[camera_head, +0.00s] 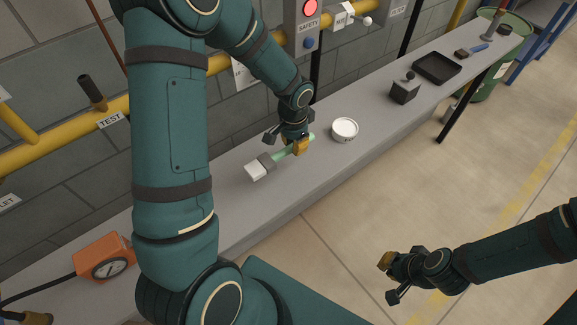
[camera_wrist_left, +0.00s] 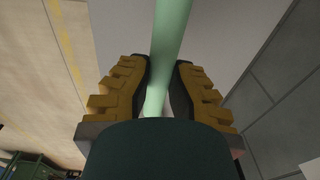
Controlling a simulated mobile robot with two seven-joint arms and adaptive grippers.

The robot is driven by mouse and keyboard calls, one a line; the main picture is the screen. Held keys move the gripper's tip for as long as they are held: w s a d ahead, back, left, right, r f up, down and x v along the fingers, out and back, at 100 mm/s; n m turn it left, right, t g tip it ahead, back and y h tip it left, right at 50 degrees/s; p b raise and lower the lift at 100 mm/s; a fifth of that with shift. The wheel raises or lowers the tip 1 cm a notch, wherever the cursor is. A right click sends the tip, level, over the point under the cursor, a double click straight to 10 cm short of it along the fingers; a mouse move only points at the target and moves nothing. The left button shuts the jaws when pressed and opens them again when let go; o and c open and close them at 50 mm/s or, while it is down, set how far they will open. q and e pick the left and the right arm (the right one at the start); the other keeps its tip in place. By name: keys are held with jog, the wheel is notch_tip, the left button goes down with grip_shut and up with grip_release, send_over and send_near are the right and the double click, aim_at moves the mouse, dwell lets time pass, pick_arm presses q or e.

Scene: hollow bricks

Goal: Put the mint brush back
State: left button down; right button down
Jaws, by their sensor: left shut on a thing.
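The mint brush (camera_head: 283,153) has a mint-green handle, a grey ferrule and pale bristles that point to the lower left. My left gripper (camera_head: 297,146) is shut on its handle, over the grey bench (camera_head: 240,210). In the left wrist view the mint handle (camera_wrist_left: 170,45) runs between the two yellow-and-black fingers of my left gripper (camera_wrist_left: 162,90). I cannot tell whether the brush touches the bench top. My right gripper (camera_head: 388,278) hangs over the floor, clear of the bench and with nothing in it; its fingers look apart.
A round white dish (camera_head: 344,129) stands just right of the brush. Farther along the bench are a dark block with a knob (camera_head: 405,90), a black tray (camera_head: 437,68) and a blue-handled brush (camera_head: 472,50). An orange gauge box (camera_head: 103,258) sits at the near end. Yellow pipes run along the wall.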

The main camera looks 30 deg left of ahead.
aim_at(294, 165)
pick_arm(q)
notch_tip(294, 165, down, 8)
jog(key=shift+b, duration=0.8)
jog(key=shift+r, duration=0.1)
jog(key=c, duration=1)
grip_release()
jog(key=shift+c, duration=0.2)
